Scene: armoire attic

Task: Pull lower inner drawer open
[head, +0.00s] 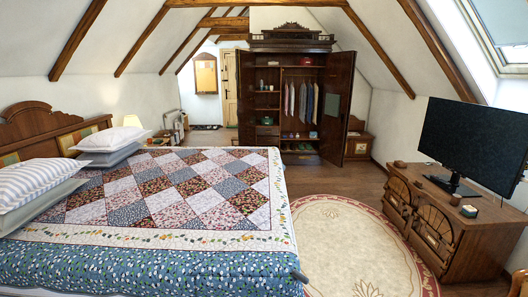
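The dark wooden armoire (292,47) stands at the far end of the room with its doors open. Its left compartment has shelves with small items. Low in that compartment are small inner drawers, and the lower inner drawer (267,140) sits just above the bed's far edge in the picture. It looks flush with the front, but it is too small to be sure. Clothes hang in the right compartment.
A large bed (130,265) with a patchwork quilt fills the left and middle. A round rug (350,240) lies on open floor to its right. A wooden dresser (480,235) with a monitor (475,140) stands along the right wall. The armoire's right door (337,110) juts forward.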

